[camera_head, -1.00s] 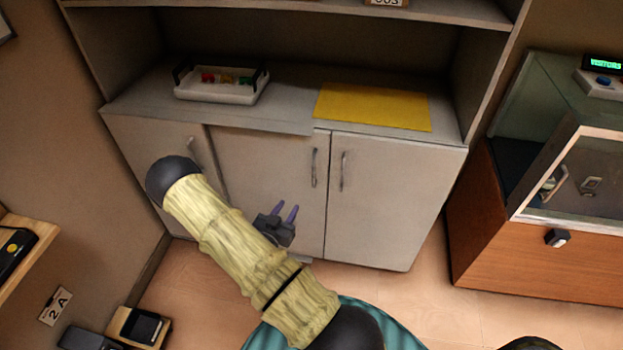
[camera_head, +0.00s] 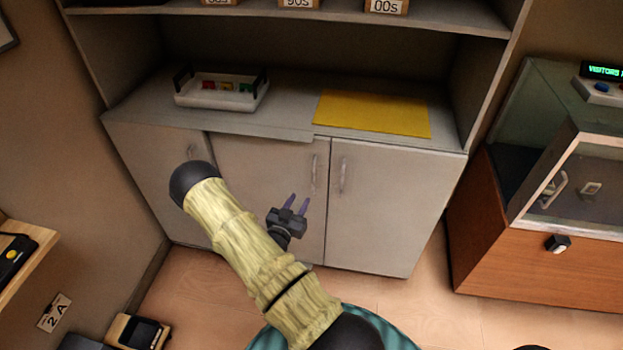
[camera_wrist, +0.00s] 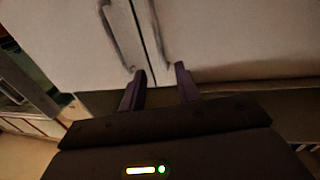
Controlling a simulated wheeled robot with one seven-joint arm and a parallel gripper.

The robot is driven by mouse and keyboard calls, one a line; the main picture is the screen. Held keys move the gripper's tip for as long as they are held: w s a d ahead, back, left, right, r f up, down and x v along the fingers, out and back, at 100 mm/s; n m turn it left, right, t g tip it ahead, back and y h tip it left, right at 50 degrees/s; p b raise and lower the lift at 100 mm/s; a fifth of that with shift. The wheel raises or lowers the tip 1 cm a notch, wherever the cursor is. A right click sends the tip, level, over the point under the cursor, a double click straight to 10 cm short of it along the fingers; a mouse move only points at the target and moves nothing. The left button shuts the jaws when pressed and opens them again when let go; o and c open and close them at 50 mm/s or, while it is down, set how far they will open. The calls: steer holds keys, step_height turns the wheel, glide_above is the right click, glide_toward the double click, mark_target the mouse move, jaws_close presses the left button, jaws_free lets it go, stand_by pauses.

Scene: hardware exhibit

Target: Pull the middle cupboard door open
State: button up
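The middle cupboard door (camera_head: 262,180) is a pale grey panel and looks shut, roughly level with the doors beside it. Its upright bar handle (camera_head: 314,174) is near its right edge. My gripper (camera_head: 297,204) is open and empty in front of this door, below and a little left of the handle. In the wrist view my two purple fingertips (camera_wrist: 160,72) are spread apart, and two bar handles show beyond them, one on each side of a door gap.
The right door (camera_head: 392,200) has its own handle (camera_head: 342,174) close by. The left door (camera_head: 150,165) is partly behind my arm. A white tray (camera_head: 215,99) and a yellow mat (camera_head: 372,112) lie on the counter. A glass-fronted case (camera_head: 570,190) stands at the right.

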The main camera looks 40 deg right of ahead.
mark_target(313, 177)
steer(key=x, duration=1.1)
steer(key=shift+f+p, duration=0.1)
steer(key=shift+p, duration=0.3)
steer(key=shift+c, duration=0.2)
jaws_close()
